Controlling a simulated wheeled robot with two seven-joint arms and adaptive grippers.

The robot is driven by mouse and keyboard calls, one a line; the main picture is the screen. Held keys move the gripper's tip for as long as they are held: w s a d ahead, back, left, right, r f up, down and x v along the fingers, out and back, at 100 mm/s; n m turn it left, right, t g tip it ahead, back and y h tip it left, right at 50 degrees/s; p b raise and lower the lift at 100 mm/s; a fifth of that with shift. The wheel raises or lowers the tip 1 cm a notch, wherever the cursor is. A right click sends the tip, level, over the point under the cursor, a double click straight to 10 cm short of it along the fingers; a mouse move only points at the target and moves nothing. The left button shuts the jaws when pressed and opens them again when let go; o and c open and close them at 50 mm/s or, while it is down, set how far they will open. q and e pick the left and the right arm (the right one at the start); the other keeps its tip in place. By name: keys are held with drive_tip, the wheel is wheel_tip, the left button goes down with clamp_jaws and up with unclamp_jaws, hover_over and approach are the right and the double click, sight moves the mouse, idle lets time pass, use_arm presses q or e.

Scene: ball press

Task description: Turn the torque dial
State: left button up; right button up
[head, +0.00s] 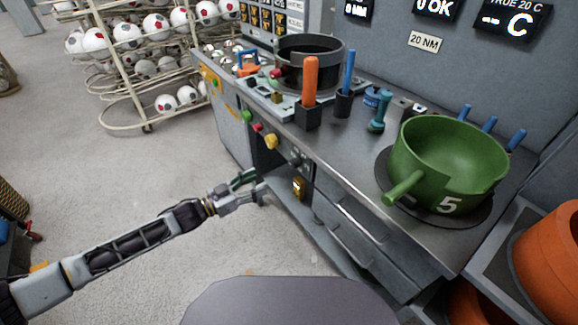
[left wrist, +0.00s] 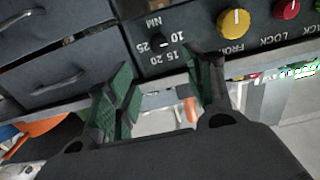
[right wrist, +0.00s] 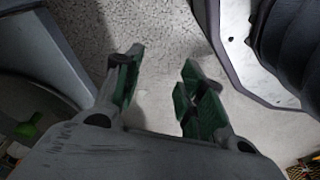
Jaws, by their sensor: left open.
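The torque dial (left wrist: 160,42) is a small dark knob on the dark front panel, ringed by 10, 15, 20 and 25 beside the letters NM. Its pointer is too small to read. My left gripper (left wrist: 160,72) is open and empty, its green-padded fingers apart just short of the dial. In the head view my left gripper (head: 256,182) is in front of the workbench's front panel, near the row of controls. A 20 NM label (head: 425,42) is on the wall above the bench. My right gripper (right wrist: 162,77) is open and empty over the floor.
A yellow knob (left wrist: 233,22) and a red button (left wrist: 286,8) are beside the dial. Drawers (head: 350,225) are in the bench front. A green pot (head: 450,160) and a dark ring-shaped vessel (head: 308,62) stand on top. A ball rack (head: 130,92) stands behind left.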

use_arm(q)
approach(292, 165)
drive_tip(key=b+x, duration=0.1)
drive_tip(key=x, duration=0.3)
drive_tip(key=shift+w+d, duration=0.1)
drive_tip(key=shift+w, duration=0.1)
drive_tip(key=shift+x, duration=1.9)
drive_tip(key=shift+w+d+b, duration=0.25)
drive_tip(key=shift+b, duration=0.05)
use_arm(e)
drive_tip(key=r, duration=0.1)
drive_tip(key=a+r, duration=0.1)
drive_tip(key=r, duration=0.1)
drive_tip(key=w+r, duration=0.1)
drive_tip(key=shift+a+r, duration=0.25)
drive_tip(key=shift+a, duration=0.1)
drive_tip(key=shift+s, duration=0.15)
